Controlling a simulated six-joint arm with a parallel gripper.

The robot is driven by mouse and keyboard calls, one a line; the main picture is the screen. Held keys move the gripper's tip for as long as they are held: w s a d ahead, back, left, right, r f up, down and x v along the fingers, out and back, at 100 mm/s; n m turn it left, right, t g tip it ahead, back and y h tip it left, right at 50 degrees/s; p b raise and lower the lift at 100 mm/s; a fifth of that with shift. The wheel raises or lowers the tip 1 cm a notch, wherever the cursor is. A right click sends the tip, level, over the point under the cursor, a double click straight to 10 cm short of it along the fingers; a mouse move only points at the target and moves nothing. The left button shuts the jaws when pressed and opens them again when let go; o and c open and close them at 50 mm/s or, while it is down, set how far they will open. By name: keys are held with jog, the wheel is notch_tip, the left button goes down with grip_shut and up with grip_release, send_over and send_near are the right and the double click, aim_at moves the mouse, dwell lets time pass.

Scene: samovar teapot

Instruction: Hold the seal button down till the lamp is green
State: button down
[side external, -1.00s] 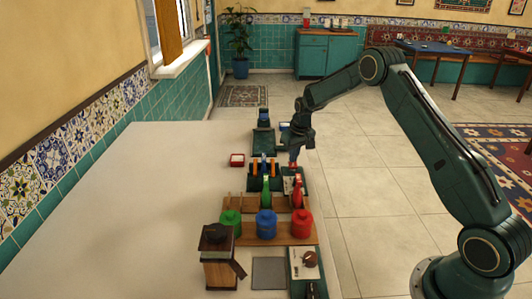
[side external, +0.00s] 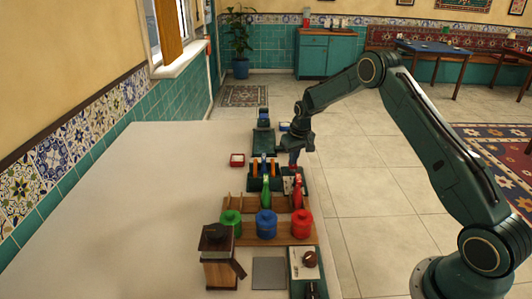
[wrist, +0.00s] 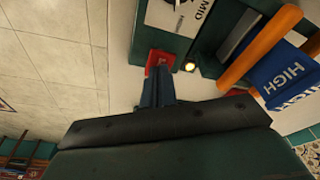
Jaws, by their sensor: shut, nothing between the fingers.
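My gripper (wrist: 157,82) is shut and empty, pointing down, with its fingertips at the red seal button (wrist: 153,60) in the wrist view. The fingers hide part of the button. They look to be on it or just above it; I cannot tell how far it is pressed. A small round lamp (wrist: 190,66) beside the button looks pale yellow-white, not clearly green. In the side view my gripper (side external: 294,158) is over the far right of the work row, and the button is a small patch of red mostly hidden below it.
Near the button are orange bars (wrist: 262,45) and a blue block marked HIGH (wrist: 285,80). Green (side external: 230,222), blue (side external: 266,223) and red (side external: 301,224) canisters stand nearer the camera. A red-rimmed dish (side external: 237,160) lies to the left. The table's left side is clear.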

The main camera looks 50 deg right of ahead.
jog(key=shift+f, duration=0.7)
dwell(1.7)
jog(key=shift+r, duration=2.6)
